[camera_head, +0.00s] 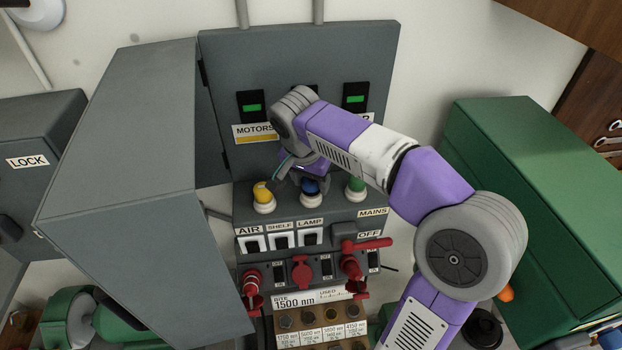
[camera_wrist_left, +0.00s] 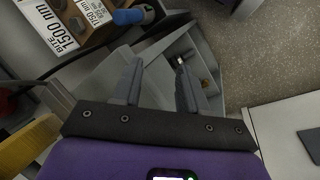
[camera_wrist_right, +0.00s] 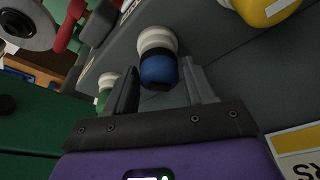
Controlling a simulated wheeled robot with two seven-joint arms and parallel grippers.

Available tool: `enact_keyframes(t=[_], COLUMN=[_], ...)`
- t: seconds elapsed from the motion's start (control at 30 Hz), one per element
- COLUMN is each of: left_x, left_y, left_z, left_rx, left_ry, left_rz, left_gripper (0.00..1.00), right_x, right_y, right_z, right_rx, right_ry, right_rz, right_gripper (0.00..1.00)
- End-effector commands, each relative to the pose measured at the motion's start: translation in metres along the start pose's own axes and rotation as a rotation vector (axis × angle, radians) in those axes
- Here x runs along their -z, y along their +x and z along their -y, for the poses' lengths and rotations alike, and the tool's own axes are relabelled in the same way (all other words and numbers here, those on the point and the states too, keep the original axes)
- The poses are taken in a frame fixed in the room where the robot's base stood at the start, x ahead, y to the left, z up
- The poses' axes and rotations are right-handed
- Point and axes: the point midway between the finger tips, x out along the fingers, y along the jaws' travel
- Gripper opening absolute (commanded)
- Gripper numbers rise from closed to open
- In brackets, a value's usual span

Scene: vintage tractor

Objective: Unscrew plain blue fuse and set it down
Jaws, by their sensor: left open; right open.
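The blue fuse (camera_head: 310,187) stands in a white base on the sloped top of the switch panel, between a yellow fuse (camera_head: 263,193) and a green fuse (camera_head: 356,185). My right gripper (camera_head: 303,170) is right at the blue fuse, partly hidden by its own arm. In the right wrist view the blue fuse (camera_wrist_right: 158,70) shows in its white base between the fingertips of the open jaws, with no clear grip on it. My left gripper (camera_wrist_left: 159,64) is open and empty over a grey tray (camera_wrist_left: 208,62) holding small metal pieces. It is not in the head view.
An open grey cabinet door (camera_head: 125,160) stands left of the panel. Below the fuses are rocker switches (camera_head: 281,240), red handles (camera_head: 352,266) and a bit rack (camera_head: 318,301). A green case (camera_head: 530,210) stands at the right. A blue cylindrical thing (camera_wrist_left: 130,16) lies near the bit rack.

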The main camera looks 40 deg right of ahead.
Motion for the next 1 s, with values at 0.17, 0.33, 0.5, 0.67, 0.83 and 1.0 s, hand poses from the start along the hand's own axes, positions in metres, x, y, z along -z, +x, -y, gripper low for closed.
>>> enact_keyframes(t=[0.17, 0.33, 0.5, 0.67, 0.83, 1.0], left_x=[0.0, 0.0, 0.0, 0.0, 0.0, 0.0], left_y=[0.0, 0.0, 0.0, 0.0, 0.0, 0.0], left_z=[0.0, 0.0, 0.0, 0.0, 0.0, 0.0], left_rx=[0.0, 0.0, 0.0, 0.0, 0.0, 0.0], left_ry=[0.0, 0.0, 0.0, 0.0, 0.0, 0.0], left_rz=[0.0, 0.0, 0.0, 0.0, 0.0, 0.0], left_gripper=[0.43, 0.43, 0.43, 0.43, 0.43, 0.43], right_x=[0.0, 0.0, 0.0001, 0.0001, 0.0001, 0.0003], right_y=[0.0, 0.0001, 0.0001, -0.0003, -0.0004, -0.0011], right_z=[0.0, 0.0, -0.0005, -0.0006, -0.0005, 0.0002], right_rx=[0.001, 0.001, 0.025, 0.076, 0.129, 0.143], right_ry=[-0.002, -0.003, -0.086, -0.269, -0.455, -0.511], right_rz=[0.0, 0.0, 0.0, 0.001, 0.001, 0.0], right_gripper=[0.41, 0.24, 0.24, 0.24, 0.24, 0.24])
